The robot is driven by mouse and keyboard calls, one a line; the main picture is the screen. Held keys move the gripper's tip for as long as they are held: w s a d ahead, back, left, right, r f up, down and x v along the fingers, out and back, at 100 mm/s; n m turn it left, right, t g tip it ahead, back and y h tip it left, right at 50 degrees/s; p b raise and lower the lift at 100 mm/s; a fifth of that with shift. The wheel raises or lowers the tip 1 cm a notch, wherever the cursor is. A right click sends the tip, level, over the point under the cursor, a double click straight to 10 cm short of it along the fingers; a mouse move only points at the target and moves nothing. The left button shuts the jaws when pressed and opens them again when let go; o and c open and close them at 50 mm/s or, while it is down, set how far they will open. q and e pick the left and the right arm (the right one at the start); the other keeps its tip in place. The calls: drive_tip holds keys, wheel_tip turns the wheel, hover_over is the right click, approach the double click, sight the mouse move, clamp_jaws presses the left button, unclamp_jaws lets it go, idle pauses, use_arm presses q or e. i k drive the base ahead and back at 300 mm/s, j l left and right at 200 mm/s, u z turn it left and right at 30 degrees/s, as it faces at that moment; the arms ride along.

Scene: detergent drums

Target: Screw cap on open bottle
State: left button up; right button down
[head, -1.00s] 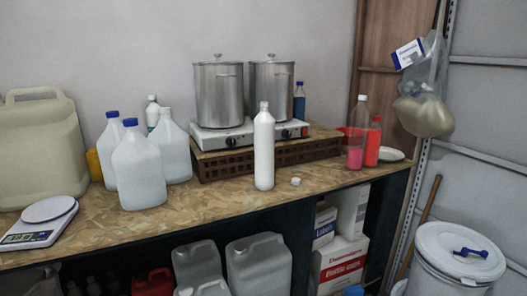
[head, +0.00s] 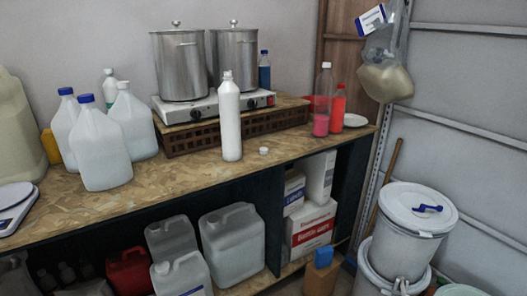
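A slim white bottle (head: 230,120) stands upright near the front edge of the wooden worktop (head: 190,178). Its narrow neck is at the top; the picture is too small to tell for certain whether the mouth is open. A small white cap (head: 264,150) lies on the worktop just right of the bottle's base, apart from it. Neither of my grippers shows in the head view.
Two steel pots (head: 180,65) stand on a hotplate (head: 196,108) behind the bottle. Blue-capped jugs (head: 103,145) stand left, and pink (head: 321,105) and red (head: 338,108) bottles right. A white lidded drum (head: 410,220) stands on the right. The worktop around the cap is clear.

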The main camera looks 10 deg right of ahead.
sight(229, 96)
drive_tip(key=i+l+u, duration=0.25)
drive_tip(key=i+l, duration=1)
